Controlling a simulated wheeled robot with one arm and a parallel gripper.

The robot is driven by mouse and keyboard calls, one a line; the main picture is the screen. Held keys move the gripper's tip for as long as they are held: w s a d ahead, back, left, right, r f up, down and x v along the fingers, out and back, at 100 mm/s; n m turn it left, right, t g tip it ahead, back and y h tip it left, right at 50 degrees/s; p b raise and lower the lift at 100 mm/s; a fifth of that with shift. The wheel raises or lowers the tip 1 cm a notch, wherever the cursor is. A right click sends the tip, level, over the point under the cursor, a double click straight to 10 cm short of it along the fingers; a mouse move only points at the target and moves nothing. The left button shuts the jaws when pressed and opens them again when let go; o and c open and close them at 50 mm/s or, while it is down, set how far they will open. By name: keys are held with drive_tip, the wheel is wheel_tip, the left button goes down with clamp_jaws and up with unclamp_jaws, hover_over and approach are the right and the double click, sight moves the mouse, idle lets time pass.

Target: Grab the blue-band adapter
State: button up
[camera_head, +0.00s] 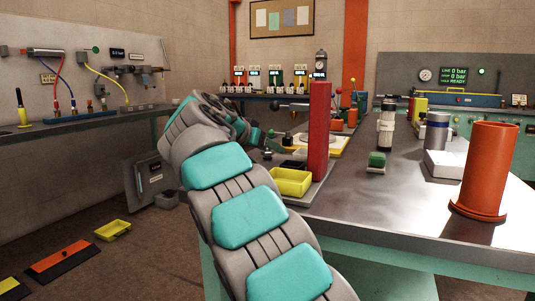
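I cannot single out the blue-band adapter with certainty. A grey cylinder with a blue upper part (437,130) stands upright on the steel workbench at the right, but it may be something else. My teal and grey arm rises from the bottom centre and bends at the upper left. My gripper (274,142) seems to be at the far end of the arm, beside the left edge of the bench and left of the red column. It is small and partly hidden, so its fingers and anything between them cannot be made out.
On the workbench (400,205) stand a tall red column (319,130), a yellow bin (291,182), a green block (377,160), a dark-and-silver cylinder (386,122), a white box (445,163) and a large orange tube (484,170). A yellow tray (113,230) lies on the floor.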

clamp_jaws()
idle(0.5)
